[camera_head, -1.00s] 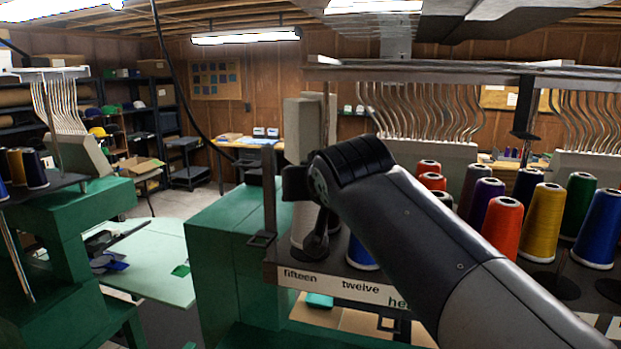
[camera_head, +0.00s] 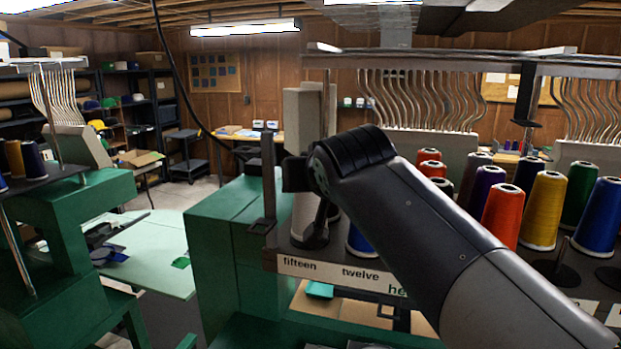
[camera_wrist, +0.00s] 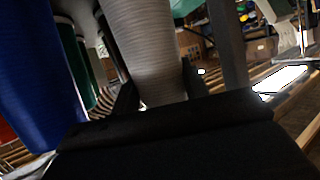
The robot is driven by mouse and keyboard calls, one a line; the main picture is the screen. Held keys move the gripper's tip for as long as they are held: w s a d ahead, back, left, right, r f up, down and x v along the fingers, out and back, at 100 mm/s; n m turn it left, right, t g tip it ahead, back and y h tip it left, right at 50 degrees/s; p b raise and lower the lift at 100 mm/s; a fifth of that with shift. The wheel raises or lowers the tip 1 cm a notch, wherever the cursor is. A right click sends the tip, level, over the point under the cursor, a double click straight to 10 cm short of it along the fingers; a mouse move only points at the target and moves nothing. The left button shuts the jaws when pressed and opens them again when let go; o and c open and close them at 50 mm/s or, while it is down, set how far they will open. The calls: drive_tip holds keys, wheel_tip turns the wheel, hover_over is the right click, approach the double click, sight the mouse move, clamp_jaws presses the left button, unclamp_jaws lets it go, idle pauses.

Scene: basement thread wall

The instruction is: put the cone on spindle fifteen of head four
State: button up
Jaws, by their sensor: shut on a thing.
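My gripper (camera_wrist: 160,92) is shut on a pale grey cone (camera_wrist: 145,40), which stands between its fingers in the wrist view. In the head view my gripper (camera_head: 308,195) is over the left end of the thread rack, and the cone (camera_head: 303,222) shows only partly behind it. The cone looks upright above the label "fifteen" (camera_head: 300,265) on the rack's front edge. The label "twelve" (camera_head: 360,274) is to its right. The spindle under the cone is hidden, and I cannot tell whether the cone touches the rack.
A blue cone (camera_wrist: 35,80) and a green cone (camera_wrist: 88,65) stand left of the held cone in the wrist view. Orange (camera_head: 502,216), yellow (camera_head: 543,210) and other cones fill the rack to the right. A dark post (camera_head: 268,185) rises close to my gripper's left.

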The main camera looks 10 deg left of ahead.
drive_tip(key=shift+f, duration=0.1)
drive_tip(key=shift+f, duration=0.2)
drive_tip(key=o, duration=1.1)
drive_tip(key=shift+o, duration=0.2)
drive_tip(key=b+v, duration=0.3)
drive_tip(key=v, duration=0.8)
drive_tip(key=shift+w, duration=0.1)
